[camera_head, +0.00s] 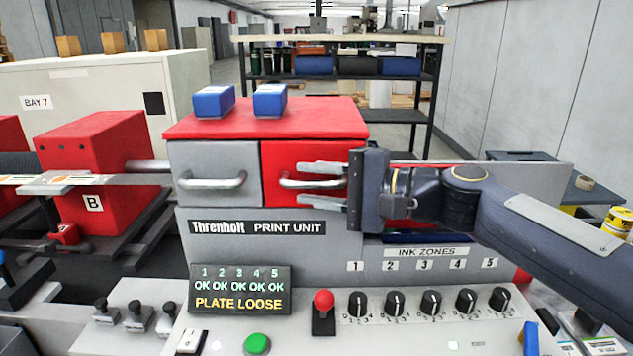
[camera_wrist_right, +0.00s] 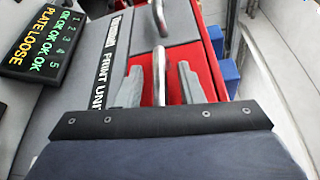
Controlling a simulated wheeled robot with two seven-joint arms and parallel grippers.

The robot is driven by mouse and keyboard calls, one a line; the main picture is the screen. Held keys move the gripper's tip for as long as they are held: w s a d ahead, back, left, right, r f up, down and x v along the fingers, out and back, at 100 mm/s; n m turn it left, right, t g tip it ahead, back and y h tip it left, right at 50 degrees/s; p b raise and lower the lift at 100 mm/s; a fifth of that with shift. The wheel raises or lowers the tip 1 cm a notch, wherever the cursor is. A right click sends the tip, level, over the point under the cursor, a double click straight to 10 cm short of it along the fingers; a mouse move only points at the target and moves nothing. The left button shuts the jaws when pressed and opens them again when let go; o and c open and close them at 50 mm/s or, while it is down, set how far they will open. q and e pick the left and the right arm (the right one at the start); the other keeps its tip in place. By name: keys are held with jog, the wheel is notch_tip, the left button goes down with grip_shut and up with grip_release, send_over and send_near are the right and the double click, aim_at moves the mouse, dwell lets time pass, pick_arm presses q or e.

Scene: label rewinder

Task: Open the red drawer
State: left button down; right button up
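The red drawer (camera_head: 290,158) is in the upper part of the print unit, right of a grey drawer (camera_head: 215,160). Its front looks flush with the grey one, so it appears closed. Its metal bar handle (camera_head: 292,184) is partly hidden by my right gripper (camera_head: 301,182). In the right wrist view the two fingers of my right gripper (camera_wrist_right: 160,68) are apart, with the red drawer's handle (camera_wrist_right: 159,85) between them. Gaps show on both sides of the handle, so the fingers do not appear to grip it. My left gripper is not in view.
Two blue boxes (camera_head: 213,101) sit on the unit's red top (camera_head: 320,115). Below are a display reading PLATE LOOSE (camera_head: 240,290), a red-knobbed lever (camera_head: 323,300), a green button (camera_head: 257,344) and several black knobs (camera_head: 394,302). A red block (camera_head: 95,160) stands left.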

jog(key=shift+c, duration=0.4)
grip_shut()
jog(key=shift+s+f, duration=0.1)
jog(key=shift+s, duration=0.2)
jog(key=s+b, duration=0.5)
jog(key=s, duration=1.4)
jog(key=shift+s, duration=0.4)
jog(key=shift+o, duration=0.4)
grip_release()
jog(key=shift+d, duration=0.1)
